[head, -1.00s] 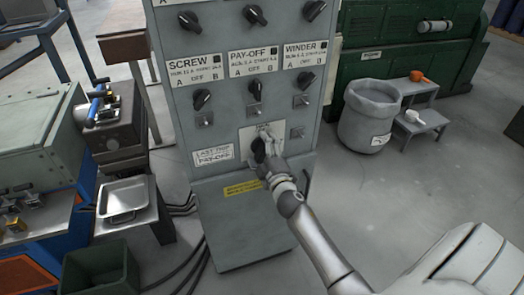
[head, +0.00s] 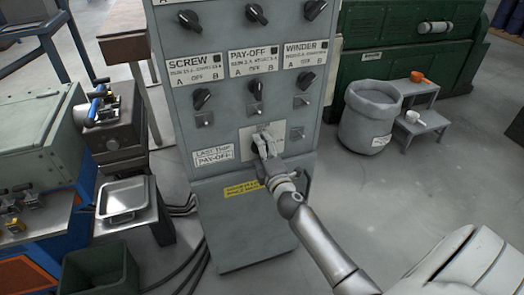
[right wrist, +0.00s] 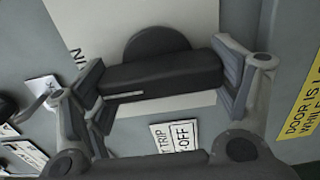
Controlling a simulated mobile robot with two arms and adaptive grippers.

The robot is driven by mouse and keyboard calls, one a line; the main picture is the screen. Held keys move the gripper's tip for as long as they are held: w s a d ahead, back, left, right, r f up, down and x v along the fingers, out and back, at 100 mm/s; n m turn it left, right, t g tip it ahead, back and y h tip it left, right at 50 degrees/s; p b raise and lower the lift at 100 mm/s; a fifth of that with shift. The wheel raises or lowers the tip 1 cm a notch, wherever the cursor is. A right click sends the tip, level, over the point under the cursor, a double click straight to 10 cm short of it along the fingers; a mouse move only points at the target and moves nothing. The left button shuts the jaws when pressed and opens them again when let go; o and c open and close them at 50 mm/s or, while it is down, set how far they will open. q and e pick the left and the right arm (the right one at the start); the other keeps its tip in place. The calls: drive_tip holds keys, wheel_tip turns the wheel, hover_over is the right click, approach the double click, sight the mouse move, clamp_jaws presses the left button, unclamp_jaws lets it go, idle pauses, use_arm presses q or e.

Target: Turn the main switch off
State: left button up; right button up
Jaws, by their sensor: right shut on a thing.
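The main switch is a large black rotary knob with a bar-shaped handle (right wrist: 165,72) on a pale plate (head: 247,139), low on the front of the grey control cabinet (head: 240,225). My right gripper (head: 265,146) is at this switch and hides most of it in the head view. In the right wrist view my right gripper (right wrist: 160,80) has its two fingers at opposite ends of the handle, shut on it. The handle lies nearly level across that picture. My left gripper is not in view.
Smaller black knobs marked SCREW (head: 202,98), PAY-OFF (head: 255,85) and WINDER (head: 306,81) sit above the switch. A grey bin (head: 370,115) and small steps (head: 428,122) stand at right. A metal tray (head: 126,199) and green crate (head: 98,270) are at left.

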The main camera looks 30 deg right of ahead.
drive_tip(key=shift+f, duration=0.1)
drive_tip(key=o, duration=0.9)
drive_tip(key=shift+o, duration=0.2)
drive_tip(key=v, duration=1.2)
